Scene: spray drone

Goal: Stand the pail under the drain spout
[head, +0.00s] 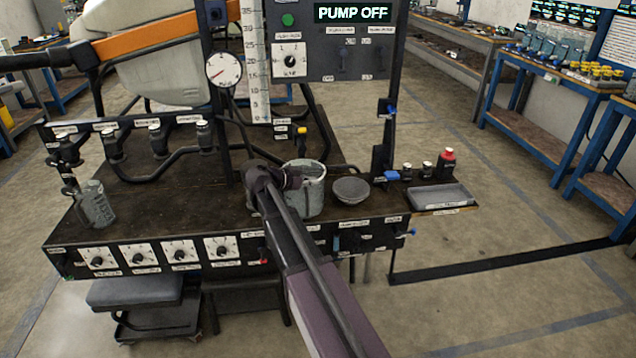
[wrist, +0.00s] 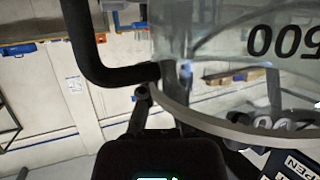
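A grey, translucent pail (head: 307,193) stands on or just above the dark bench top, near its front edge. In the wrist view a clear wall with inverted "500" (wrist: 230,45) fills the upper right, with a curved grey rim below and a thick black bent bar (wrist: 88,50) at its left. My gripper (head: 283,180) is at the pail's left side, overlapping it in the head view. In the wrist view my gripper (wrist: 152,98) is close to the bar and rim. Its fingertips are partly hidden, so I cannot tell its grip. I cannot pick out the drain spout for certain.
A grey jug (head: 93,205) stands at the bench's left. A grey bowl (head: 351,190) sits right of the pail. A tray (head: 437,197) and a red-capped bottle (head: 446,163) are farther right. A panel reading PUMP OFF (head: 353,13) rises behind. Floor is open at right.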

